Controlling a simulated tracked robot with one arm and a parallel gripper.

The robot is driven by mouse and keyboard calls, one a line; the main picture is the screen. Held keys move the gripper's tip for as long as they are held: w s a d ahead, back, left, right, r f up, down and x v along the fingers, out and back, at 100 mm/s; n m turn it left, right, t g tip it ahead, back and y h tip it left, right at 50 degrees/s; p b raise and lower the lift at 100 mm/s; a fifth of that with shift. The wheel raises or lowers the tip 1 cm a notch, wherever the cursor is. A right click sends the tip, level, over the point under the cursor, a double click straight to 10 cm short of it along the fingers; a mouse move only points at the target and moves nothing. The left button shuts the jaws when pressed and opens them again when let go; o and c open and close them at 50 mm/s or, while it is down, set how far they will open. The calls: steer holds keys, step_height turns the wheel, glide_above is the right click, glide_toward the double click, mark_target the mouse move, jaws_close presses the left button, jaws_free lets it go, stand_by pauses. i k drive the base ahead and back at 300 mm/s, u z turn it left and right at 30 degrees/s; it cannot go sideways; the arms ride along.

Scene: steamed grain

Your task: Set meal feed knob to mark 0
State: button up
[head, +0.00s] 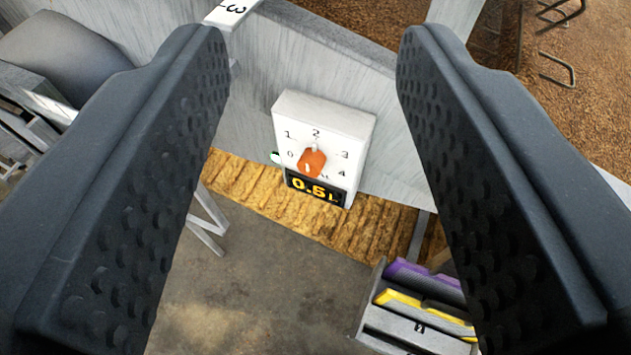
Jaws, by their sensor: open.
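The meal feed knob (312,163) is orange and sits on the front of a white dial box (357,130). Marks 0, 1, 2, 3 and 4 run around it, with 0 at its left and 2 above. A small white line shows on the knob's lower left part, and a pale piece sits at its top. Which mark it points to is hard to tell. A display (315,188) under it reads 0.5 L in yellow. My gripper (314,45) is open and empty, its two dark dimpled fingers wide apart on either side of the box, apparently nearer the camera than the knob.
The box is against a grey panel (300,60), above a yellow-brown ribbed strip (260,197). A rack (372,300) with purple and yellow pieces stands lower right. A white tag (230,12) marked 3 is at the top. Space between the fingers and the box looks clear.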

mark_target(310, 163)
steer(key=u, duration=0.15)
steer(key=k, duration=1.45)
steer(key=u, duration=0.8)
steer(key=i, duration=1)
steer(key=z, duration=0.1)
